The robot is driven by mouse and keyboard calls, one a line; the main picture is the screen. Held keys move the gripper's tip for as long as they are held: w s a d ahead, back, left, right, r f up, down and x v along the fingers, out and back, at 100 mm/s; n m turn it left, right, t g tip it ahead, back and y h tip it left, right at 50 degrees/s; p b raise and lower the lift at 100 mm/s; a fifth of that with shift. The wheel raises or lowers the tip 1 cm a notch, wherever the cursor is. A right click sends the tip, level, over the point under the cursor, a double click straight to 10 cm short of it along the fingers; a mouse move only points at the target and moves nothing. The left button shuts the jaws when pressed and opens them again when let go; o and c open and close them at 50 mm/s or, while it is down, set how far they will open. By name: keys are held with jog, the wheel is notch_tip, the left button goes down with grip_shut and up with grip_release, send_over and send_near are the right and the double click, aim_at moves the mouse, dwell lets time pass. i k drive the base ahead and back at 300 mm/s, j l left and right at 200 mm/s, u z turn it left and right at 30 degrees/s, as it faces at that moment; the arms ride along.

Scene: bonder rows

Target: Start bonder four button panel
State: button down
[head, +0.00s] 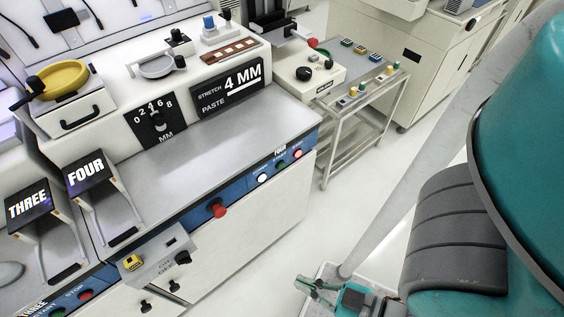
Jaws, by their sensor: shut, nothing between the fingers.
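The bonder four button panel (272,171) is on the blue front strip at the right end of the grey bench, under a small FOUR label (280,149). It has a pale round button (264,177), a green button (281,164) and a reddish button (297,153); their small captions are hard to read. A black FOUR sign (86,170) stands on the bench's left part. My gripper (318,287) is low at the bottom centre, shut and empty, apart from and below the panel in the picture.
A red mushroom knob (218,209) sticks out of the same blue strip. An ON/OFF switch box (160,257) juts out lower left. The THREE sign (28,208) marks the neighbouring bonder. A metal cart (340,118) stands right of the bench. White floor between them is clear.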

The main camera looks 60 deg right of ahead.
aim_at(280, 164)
jog(key=k+l+z, duration=0.3)
jog(key=l+z, duration=0.3)
jog(key=k+l+z, duration=0.3)
jog(key=l, duration=0.15)
jog(key=l+z, duration=0.3)
jog(key=i+l, duration=0.05)
jog(key=l, duration=0.05)
